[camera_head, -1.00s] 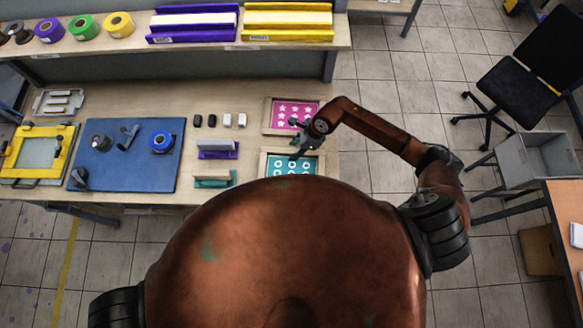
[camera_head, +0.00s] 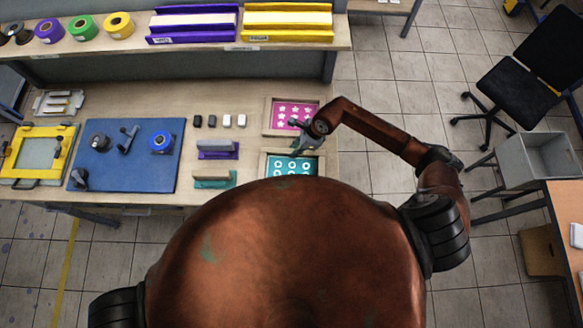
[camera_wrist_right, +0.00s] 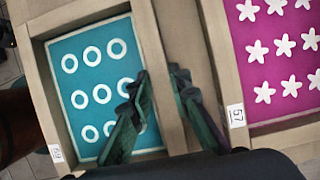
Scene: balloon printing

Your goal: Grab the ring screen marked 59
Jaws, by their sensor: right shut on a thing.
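The ring screen is a teal panel with white rings in a pale wooden frame (camera_head: 262,166) at the table's near right edge. It also shows in the wrist view (camera_wrist_right: 153,60), where its small label (camera_wrist_right: 56,153) reads 59. My body hides its near part in the head view. My right gripper (camera_head: 303,145) is over the frame's far side in the head view. In the wrist view the right gripper (camera_wrist_right: 160,90) has one dark finger on each side of the frame's right rail and is shut on it. My left gripper is in neither view.
A magenta star screen (camera_head: 292,112), labelled 57 in the wrist view (camera_wrist_right: 237,115), lies just beyond the ring screen. Two squeegee-like tools, purple (camera_head: 217,154) and teal (camera_head: 214,184), stand to the left. A blue mat (camera_head: 105,176) lies farther left.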

